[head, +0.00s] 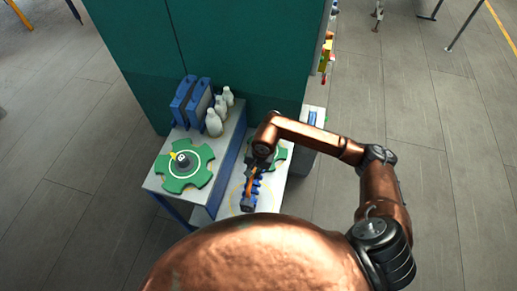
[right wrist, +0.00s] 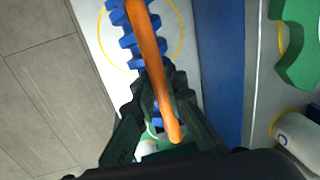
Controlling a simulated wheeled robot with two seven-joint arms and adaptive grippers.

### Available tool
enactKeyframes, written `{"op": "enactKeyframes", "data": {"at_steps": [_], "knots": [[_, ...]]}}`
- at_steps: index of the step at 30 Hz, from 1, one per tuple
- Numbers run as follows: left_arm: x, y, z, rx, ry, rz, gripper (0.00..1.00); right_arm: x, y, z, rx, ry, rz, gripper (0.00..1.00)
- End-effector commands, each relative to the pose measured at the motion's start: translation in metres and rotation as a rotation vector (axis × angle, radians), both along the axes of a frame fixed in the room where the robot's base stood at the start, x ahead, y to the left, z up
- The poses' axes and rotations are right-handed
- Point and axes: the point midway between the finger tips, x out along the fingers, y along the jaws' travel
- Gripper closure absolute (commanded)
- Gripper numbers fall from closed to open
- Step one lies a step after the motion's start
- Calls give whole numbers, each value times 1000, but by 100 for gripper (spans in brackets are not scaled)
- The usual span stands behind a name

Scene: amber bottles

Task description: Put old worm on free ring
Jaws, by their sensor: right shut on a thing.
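The worm (head: 247,200) is a long blue toothed piece with an orange bar along it, over the white lower table (head: 232,206). In the right wrist view the worm (right wrist: 141,42) shows blue teeth on both sides, and its orange bar passes between the fingers. My right gripper (head: 258,165) is shut on the worm at this bar; the gripper (right wrist: 158,100) hides part of it. A thin yellow ring (right wrist: 183,39) shows on the white surface around the worm's far part. I cannot tell whether the worm touches the surface. My left gripper is not in view.
On the higher table at left are a green cross-shaped plate (head: 178,184) with a dark hub, white bottles (head: 214,124) and blue upright boxes (head: 184,102). Another green plate (head: 280,154) lies behind my gripper. A teal wall (head: 240,55) rises behind.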

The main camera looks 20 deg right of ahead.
Motion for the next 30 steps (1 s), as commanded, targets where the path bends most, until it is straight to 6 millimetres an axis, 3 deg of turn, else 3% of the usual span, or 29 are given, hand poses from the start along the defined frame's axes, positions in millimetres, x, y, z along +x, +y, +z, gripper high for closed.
{"op": "enactKeyframes", "data": {"at_steps": [3, 9, 22, 30], "knots": [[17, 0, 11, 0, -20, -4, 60, -13, 12, -14, 12, -5, -18, 100], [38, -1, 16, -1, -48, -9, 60, -21, 19, -29, 17, -12, -34, 100], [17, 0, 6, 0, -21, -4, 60, -21, 20, -50, 19, -12, -35, 100], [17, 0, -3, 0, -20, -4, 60, -22, 20, -72, 19, -11, -34, 100]]}}
